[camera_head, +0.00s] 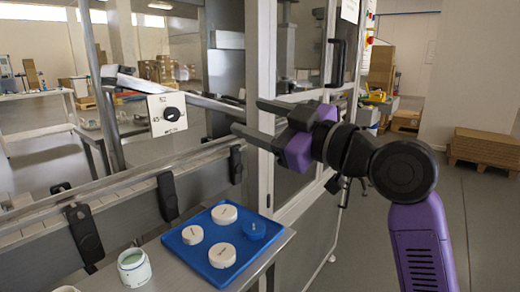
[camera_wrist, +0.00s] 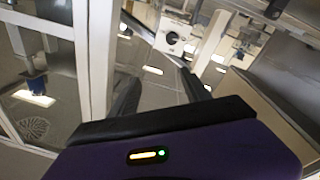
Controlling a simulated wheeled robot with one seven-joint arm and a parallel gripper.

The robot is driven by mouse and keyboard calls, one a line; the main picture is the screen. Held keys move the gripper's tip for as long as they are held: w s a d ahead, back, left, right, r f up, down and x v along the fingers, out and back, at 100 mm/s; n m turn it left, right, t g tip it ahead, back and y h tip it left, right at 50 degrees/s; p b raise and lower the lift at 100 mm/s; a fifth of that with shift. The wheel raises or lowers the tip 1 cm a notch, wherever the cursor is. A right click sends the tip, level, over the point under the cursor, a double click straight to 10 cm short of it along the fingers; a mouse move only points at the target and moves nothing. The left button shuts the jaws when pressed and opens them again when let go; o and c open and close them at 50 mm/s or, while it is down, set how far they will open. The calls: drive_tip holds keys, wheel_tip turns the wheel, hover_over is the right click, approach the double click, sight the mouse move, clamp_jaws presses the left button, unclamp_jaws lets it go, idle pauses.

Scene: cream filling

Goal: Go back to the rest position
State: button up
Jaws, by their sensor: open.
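My gripper (camera_head: 247,118) is in the middle of the head view, on the end of my purple and black arm. Its two fingers point left and stand apart, with nothing between them. It is raised above the level of the blue tray, close to the machine's metal frame post. In the wrist view my gripper (camera_wrist: 165,92) shows two dark fingers spread apart, with the machine's frame and glass beyond them.
A dial panel (camera_head: 167,114) is left of my gripper. The glass-doored machine (camera_head: 258,60) stands close. Open floor lies right.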

drive_tip(key=d+f+m+t+h, duration=0.2)
drive_tip(key=d+m+t+h, duration=0.1)
drive_tip(key=d+m+t, duration=0.45)
drive_tip(key=s+d+f+m+t+h, duration=0.1)
drive_tip(key=s+d+f+m+h, duration=0.45)
drive_tip(key=f, duration=0.35)
drive_tip(key=s+d+f+m+t+h, duration=0.1)
drive_tip(key=s+d+f+m+h, duration=0.4)
drive_tip(key=f, duration=0.5)
drive_tip(key=s+d+f+n+g, duration=0.1)
drive_tip(key=s+f+g, duration=0.1)
drive_tip(key=s+f, duration=0.75)
drive_tip(key=s+d+f+g, duration=0.1)
drive_tip(key=s+f+g, duration=0.25)
drive_tip(key=s, duration=1.15)
drive_tip(key=s+f+n+g, duration=0.1)
drive_tip(key=s+f+g, duration=0.1)
drive_tip(key=s+f, duration=0.75)
wheel_tip(320, 180, up, 22)
drive_tip(key=s+p, duration=0.2)
drive_tip(key=p, duration=1.6)
drive_tip(key=shift+d+f+h, duration=0.2)
drive_tip(key=shift+f+h, duration=0.05)
drive_tip(key=shift+h, duration=0.2)
